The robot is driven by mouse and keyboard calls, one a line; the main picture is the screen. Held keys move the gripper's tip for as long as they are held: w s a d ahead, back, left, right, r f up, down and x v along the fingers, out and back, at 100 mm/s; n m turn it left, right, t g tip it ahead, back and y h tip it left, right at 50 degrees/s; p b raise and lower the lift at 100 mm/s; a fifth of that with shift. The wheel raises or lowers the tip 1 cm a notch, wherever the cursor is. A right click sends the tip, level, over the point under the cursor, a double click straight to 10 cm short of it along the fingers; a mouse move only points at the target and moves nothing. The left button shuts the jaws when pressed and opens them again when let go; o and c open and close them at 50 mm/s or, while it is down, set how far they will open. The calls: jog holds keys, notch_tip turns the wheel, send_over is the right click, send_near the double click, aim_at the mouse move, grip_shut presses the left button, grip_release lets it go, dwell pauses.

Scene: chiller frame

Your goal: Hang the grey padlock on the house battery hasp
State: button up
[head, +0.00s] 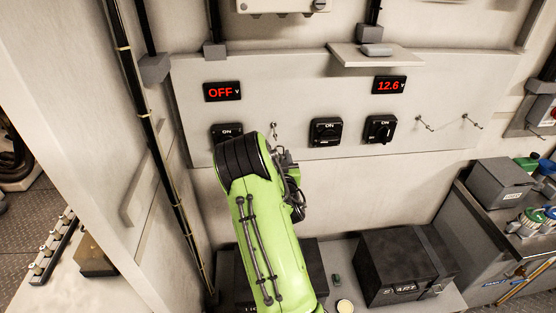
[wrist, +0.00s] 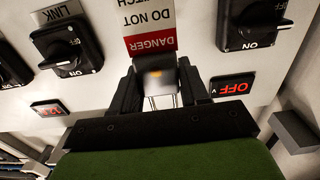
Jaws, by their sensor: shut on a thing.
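My gripper (wrist: 152,85) is shut on the grey padlock (wrist: 155,68) in the wrist view, which sees the panel upside down. The padlock's body sits between the fingers, with an orange spot on it and its thin bright shackle (wrist: 160,102) showing. A red and white danger tag (wrist: 149,30) shows just past the padlock; I cannot tell whether it is attached. In the head view my arm hides most of the gripper and the padlock. The left rotary switch (head: 226,132) is below the display reading OFF (head: 222,91). I cannot make out the hasp.
The panel also has a middle switch (head: 326,131), a right switch (head: 380,129) and a 12.6 display (head: 389,85). Thin hooks (head: 274,131) stick out of it. A small shelf (head: 375,56) juts out above. A black START box (head: 405,265) stands below right.

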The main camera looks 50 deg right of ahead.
jog(key=shift+w+d, duration=0.3)
jog(key=shift+w, duration=0.4)
jog(key=w+d+f, duration=0.1)
jog(key=w+d, duration=0.3)
jog(key=w, duration=0.1)
jog(key=shift+d+f, duration=0.15)
jog(key=shift+f, duration=0.25)
jog(key=o, duration=1.2)
jog(key=shift+s, duration=0.1)
jog(key=shift+o, duration=0.2)
